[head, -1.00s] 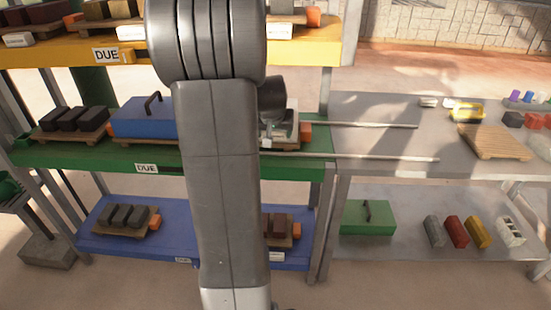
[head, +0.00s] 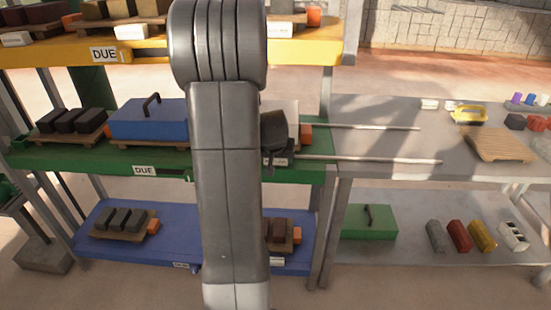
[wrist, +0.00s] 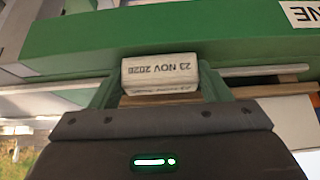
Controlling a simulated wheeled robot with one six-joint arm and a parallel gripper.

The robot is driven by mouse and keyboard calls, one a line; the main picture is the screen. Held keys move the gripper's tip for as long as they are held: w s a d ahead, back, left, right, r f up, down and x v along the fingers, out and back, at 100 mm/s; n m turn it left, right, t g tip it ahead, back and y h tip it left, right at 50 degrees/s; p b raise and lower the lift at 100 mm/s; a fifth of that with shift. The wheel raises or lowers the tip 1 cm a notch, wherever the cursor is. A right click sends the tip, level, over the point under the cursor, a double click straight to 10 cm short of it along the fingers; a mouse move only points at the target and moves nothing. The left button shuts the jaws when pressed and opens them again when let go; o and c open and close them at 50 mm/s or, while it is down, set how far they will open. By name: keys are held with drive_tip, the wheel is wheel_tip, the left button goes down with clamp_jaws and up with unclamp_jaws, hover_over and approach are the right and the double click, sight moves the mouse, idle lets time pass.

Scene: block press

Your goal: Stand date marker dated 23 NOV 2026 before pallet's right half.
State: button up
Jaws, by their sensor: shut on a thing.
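The date marker (wrist: 160,70) is a small white block. It reads 23 NOV 2026, upside down in the wrist view. My gripper (wrist: 160,90) is shut on it, with one green finger at each side. The marker is close to the green shelf's front edge (wrist: 90,40); I cannot tell whether it touches the shelf. A wooden pallet edge (wrist: 270,90) shows beside and behind it. In the head view my arm hides most of this pallet on the green middle shelf (head: 310,172); an orange block (head: 306,133) shows at its right end.
A blue case (head: 148,122) and a pallet of dark blocks (head: 70,122) stand left on the green shelf. Two metal rails (head: 370,160) run right from the shelf to the grey table (head: 400,112), which holds an empty pallet (head: 498,145). Shelves lie above and below.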

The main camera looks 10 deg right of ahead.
drive_tip(key=shift+f, duration=0.2)
drive_tip(key=o, duration=1)
drive_tip(key=shift+r, duration=0.1)
drive_tip(key=shift+r, duration=0.2)
drive_tip(key=p+v, duration=0.1)
drive_tip(key=v, duration=1)
drive_tip(key=shift+s+a+r, duration=0.1)
drive_tip(key=shift+s+r, duration=0.1)
drive_tip(key=shift+r, duration=0.15)
